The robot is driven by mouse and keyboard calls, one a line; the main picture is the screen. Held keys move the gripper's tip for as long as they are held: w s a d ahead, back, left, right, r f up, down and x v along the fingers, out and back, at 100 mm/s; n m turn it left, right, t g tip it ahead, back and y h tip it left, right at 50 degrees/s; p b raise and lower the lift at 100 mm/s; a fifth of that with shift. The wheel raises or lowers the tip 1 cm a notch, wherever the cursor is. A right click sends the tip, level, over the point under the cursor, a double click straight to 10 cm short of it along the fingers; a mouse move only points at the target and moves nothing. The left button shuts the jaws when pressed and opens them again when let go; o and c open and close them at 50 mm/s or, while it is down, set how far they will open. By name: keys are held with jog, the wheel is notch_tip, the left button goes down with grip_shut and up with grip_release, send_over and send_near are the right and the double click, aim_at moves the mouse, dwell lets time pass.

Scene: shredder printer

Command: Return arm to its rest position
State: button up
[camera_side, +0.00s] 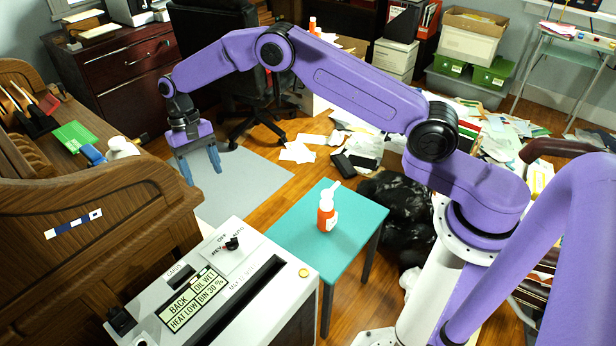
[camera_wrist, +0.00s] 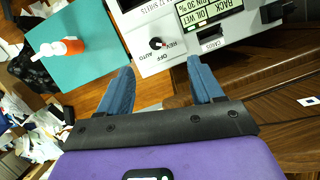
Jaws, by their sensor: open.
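My gripper (camera_side: 201,166) hangs from my purple arm at the left of the side view, fingers pointing down, apart and empty. It is in the air above the grey floor mat, between the wooden desk and the teal table. In the wrist view my gripper (camera_wrist: 158,82) shows two separated blue fingers with nothing between them. The shredder (camera_side: 230,278) stands at the lower front with a dial, a slot and a label panel; part of it also shows at the top of the wrist view (camera_wrist: 175,50).
A teal table (camera_side: 290,232) holds an orange bottle with a white top (camera_side: 327,212). A wooden desk (camera_side: 90,215) is at the left, an office chair (camera_side: 262,90) behind. Black bags (camera_side: 398,205) and scattered papers lie on the floor.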

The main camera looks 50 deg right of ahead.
jog(key=s+r+n+t+h, duration=0.1)
jog(key=s+r+n, duration=0.4)
jog(key=s, duration=0.4)
jog(key=s+r+n+t, duration=0.1)
jog(key=s+r+n, duration=0.1)
jog(key=s+r, duration=0.7)
jog(key=s+d+n, duration=0.4)
jog(key=s+d, duration=0.2)
jog(key=s, duration=0.5)
jog(key=s+d+n+t, duration=0.1)
jog(key=s+d+n, duration=0.3)
jog(key=s, duration=0.7)
jog(key=d, duration=0.2)
jog(key=shift+s+d+t, duration=0.3)
